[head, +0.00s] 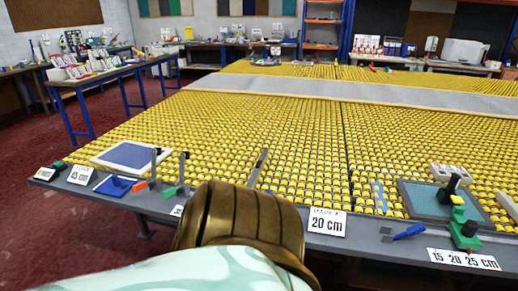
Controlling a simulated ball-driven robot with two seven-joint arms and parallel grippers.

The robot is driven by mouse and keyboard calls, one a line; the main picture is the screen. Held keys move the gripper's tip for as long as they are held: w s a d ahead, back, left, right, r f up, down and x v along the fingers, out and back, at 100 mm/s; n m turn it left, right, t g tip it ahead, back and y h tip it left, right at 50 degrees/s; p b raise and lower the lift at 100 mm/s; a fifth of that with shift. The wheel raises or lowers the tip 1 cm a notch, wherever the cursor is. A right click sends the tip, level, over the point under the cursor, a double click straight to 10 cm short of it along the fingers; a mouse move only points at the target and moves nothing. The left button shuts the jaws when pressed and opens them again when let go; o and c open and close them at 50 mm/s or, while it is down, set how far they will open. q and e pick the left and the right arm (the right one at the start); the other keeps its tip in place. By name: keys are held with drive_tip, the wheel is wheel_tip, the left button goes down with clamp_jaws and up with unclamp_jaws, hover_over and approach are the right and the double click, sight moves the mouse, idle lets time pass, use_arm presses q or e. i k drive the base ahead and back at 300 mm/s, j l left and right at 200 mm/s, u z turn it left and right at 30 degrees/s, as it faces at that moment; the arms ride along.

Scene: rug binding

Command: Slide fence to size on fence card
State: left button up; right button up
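A white card (327,222) reading "20 cm" stands at the table's front edge. A wider white label (464,260) reading "15 20 25 cm" is on the front edge at right. Just behind this label is a green block (465,240) with a black upright part and a yellow piece above it. Another black knob-like part rises behind it. I cannot tell which piece is the fence, nor its exact setting. A thin grey upright bar (258,168) stands left of the 20 cm card. Neither gripper can be seen.
The tabletop (230,130) is covered with yellow rollers. A grey-blue plate (430,200) lies at right; a blue-handled tool (408,232) is at the front edge. A framed blue panel (125,155), small blocks and cards sit at left. A grey strip (300,88) crosses the back.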

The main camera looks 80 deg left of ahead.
sight(251, 183)
drive_tip(key=u, duration=2.75)
